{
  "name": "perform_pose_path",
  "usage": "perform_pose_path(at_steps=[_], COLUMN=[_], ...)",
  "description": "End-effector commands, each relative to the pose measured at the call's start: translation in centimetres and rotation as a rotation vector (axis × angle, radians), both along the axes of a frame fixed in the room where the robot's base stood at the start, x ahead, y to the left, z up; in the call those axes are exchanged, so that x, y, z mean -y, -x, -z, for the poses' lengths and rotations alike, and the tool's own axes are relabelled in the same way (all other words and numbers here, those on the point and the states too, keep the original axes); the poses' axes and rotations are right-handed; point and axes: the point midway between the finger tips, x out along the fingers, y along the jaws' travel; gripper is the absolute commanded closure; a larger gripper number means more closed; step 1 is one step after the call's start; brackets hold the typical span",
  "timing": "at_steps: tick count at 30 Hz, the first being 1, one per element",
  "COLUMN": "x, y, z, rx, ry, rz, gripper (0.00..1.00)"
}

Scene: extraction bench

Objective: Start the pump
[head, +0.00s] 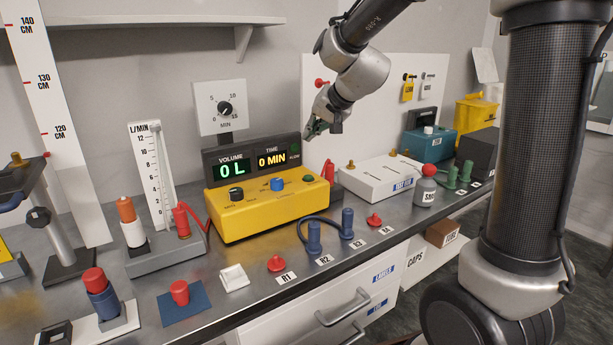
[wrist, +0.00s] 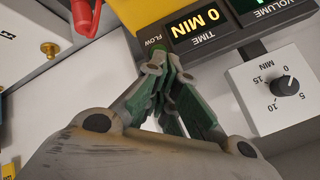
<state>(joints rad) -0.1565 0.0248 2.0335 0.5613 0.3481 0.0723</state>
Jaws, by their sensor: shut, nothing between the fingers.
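The pump is a yellow box (head: 265,213) on the bench in the head view. Its top carries a black knob (head: 236,194), a blue knob (head: 277,184) and a green button (head: 308,178). A dark display (head: 250,157) behind it reads 0 L and 0 MIN; it shows upside down in the wrist view (wrist: 237,35). My gripper (head: 313,130) is shut and empty, raised above and behind the right end of the display. In the wrist view its green-padded fingers (wrist: 163,60) meet near the FLOW end of the display. The pump's controls are out of the wrist view.
A flow gauge (head: 152,178) stands left of the pump, a white box (head: 375,183) right. Red stoppers, a blue hose pair (head: 314,238) and a grey bottle (head: 425,191) line the front.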

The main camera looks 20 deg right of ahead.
Motion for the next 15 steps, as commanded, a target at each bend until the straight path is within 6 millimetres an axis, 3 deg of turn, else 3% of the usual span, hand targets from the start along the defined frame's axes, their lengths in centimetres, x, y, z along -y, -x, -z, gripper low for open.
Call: perform_pose_path(at_steps=[8, 15], x=[0.0, 0.0], y=[0.0, 0.0], z=[0.4, 3.0], rx=[-0.001, -0.005], ry=[0.000, -0.001], rz=[-0.002, 0.000], gripper=[1.00, 1.00])
